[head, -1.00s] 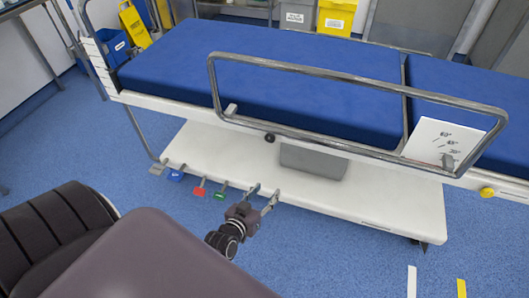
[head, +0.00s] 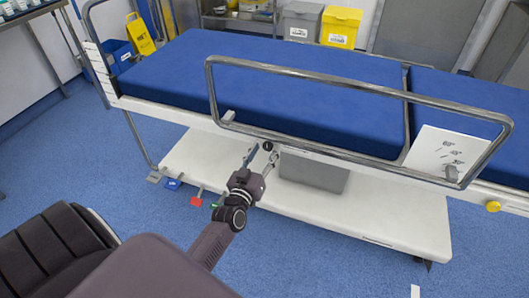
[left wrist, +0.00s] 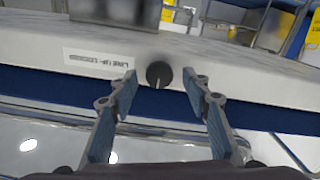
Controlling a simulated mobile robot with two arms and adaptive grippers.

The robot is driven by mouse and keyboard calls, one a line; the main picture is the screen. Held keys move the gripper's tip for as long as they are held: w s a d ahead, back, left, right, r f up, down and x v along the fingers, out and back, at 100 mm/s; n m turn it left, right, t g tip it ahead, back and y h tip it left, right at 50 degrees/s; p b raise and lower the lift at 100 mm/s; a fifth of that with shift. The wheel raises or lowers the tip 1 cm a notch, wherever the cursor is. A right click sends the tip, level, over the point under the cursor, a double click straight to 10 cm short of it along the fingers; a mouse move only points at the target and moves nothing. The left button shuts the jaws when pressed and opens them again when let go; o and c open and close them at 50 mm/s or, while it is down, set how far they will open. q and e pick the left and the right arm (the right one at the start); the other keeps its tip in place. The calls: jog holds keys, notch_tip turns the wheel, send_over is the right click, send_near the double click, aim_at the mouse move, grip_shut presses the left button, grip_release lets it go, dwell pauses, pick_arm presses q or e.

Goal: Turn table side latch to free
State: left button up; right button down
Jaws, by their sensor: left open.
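The table side latch appears as a small round black knob (head: 267,147) on the white side rail of the blue-padded operating table (head: 180,117). In the left wrist view the knob (left wrist: 159,74) shows a pale mark pointing down the picture. A white label with printed text (left wrist: 97,59) sits beside it. My left gripper (head: 262,158) is open and empty just in front of the knob. In the left wrist view its fingertips (left wrist: 159,78) stand on either side of the knob, with gaps at both sides; I cannot tell if they reach around it. My right gripper is not in view.
A metal guard rail (head: 350,86) runs above the knob along the table side. Coloured pedals, one red (head: 196,199), stick out of the white base (head: 360,212). A yellow knob (head: 493,206) is far right.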

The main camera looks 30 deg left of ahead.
pick_arm(q)
jog(key=shift+c, duration=0.2)
jog(key=c, duration=1.1)
